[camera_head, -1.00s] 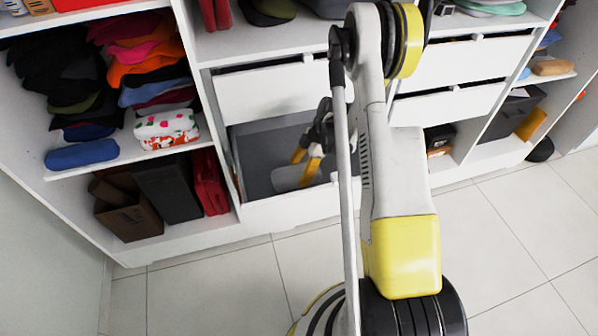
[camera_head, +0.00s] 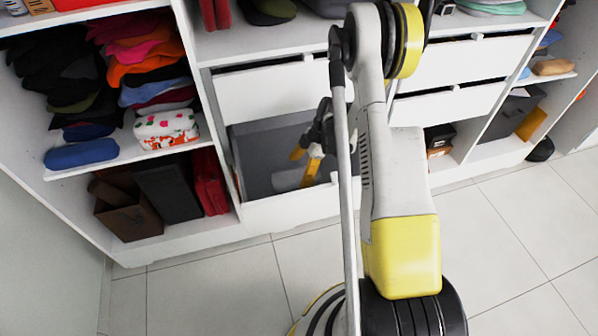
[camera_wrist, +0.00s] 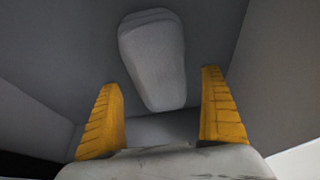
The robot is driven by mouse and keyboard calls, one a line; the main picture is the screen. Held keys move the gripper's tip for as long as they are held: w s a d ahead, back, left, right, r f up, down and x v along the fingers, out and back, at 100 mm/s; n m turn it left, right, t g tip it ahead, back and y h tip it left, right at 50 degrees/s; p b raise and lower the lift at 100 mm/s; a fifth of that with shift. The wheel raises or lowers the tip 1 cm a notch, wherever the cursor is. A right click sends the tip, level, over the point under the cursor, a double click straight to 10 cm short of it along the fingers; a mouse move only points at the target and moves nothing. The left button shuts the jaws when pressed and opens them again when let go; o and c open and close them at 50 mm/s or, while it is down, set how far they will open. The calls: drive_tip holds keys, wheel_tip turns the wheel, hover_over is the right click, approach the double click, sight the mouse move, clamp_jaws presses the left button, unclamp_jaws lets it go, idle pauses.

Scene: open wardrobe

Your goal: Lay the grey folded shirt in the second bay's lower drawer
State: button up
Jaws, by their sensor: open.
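The grey folded shirt (camera_wrist: 153,60) lies on the floor of the open lower drawer (camera_head: 285,212) in the second bay. In the wrist view it is a pale rounded bundle beyond the fingers, apart from both. In the head view only part of the shirt (camera_head: 286,180) shows, near the drawer's front. My gripper (camera_head: 305,163) is inside the drawer opening with its yellow fingers pointing down. Its fingers (camera_wrist: 163,115) stand wide apart in the wrist view with nothing gripped. My arm hides the drawer's right part.
The shut upper drawer (camera_head: 270,92) is just above the open one. Side walls of the drawer (camera_wrist: 35,120) stand close around my gripper. Folded clothes (camera_head: 150,60) and a red box (camera_head: 208,182) fill the left bay. The tiled floor in front is clear.

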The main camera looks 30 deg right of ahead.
drive_tip(key=shift+r, duration=0.1)
idle(0.3)
drive_tip(key=shift+r+p, duration=2.5)
drive_tip(key=shift+r, duration=1.95)
